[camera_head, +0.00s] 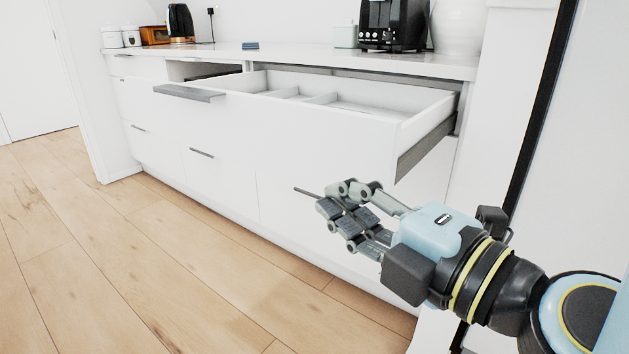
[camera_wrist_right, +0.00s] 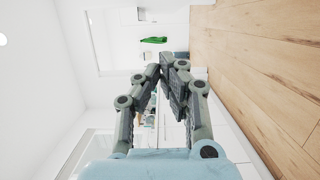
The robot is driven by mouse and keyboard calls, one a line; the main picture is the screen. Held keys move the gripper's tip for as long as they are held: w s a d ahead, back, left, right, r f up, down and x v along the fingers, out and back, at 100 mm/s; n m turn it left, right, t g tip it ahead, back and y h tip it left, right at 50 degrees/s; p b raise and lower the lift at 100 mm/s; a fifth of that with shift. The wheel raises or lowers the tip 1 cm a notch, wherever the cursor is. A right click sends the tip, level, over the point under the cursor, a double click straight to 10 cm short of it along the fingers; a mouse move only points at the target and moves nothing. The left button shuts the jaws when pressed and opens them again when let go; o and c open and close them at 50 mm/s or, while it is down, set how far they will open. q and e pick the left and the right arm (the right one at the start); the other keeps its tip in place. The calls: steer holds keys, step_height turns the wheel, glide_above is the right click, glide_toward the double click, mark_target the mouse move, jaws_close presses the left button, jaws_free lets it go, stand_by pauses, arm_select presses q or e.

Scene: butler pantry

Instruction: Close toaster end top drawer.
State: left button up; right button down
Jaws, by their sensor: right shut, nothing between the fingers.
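The toaster end top drawer (camera_head: 330,128) is pulled well out from under the counter in the head view. Its white front faces me, and its inside, with low dividers, shows from above. A grey handle (camera_head: 190,92) shows at the left part of the pulled-out front. My right gripper (camera_head: 338,210) is shut and empty, in front of the cabinet and lower than the drawer's right end. I see no contact with the drawer. The right wrist view shows its fingers (camera_wrist_right: 168,72) together, with the room behind them. My left gripper is not in view.
A black toaster (camera_head: 394,24) stands on the counter (camera_head: 300,53) above the drawer. A kettle (camera_head: 180,22) stands at the far left. Lower drawers are shut. The wooden floor (camera_head: 130,270) in front is clear. A wall edge is close behind my right arm.

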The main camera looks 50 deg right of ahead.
mark_target(311, 159)
arm_select(q)
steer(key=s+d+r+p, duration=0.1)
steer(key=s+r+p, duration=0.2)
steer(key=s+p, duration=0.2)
steer(key=shift+p, duration=0.65)
arm_select(e)
steer(key=shift+w+d, duration=0.95)
steer(key=shift+w, duration=0.75)
steer(key=shift+w+d, duration=0.9)
steer(key=shift+w, duration=0.75)
steer(key=shift+w+d, duration=0.95)
steer(key=shift+w, duration=0.75)
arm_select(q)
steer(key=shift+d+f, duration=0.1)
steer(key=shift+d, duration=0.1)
arm_select(e)
steer(key=shift+d+r, duration=0.1)
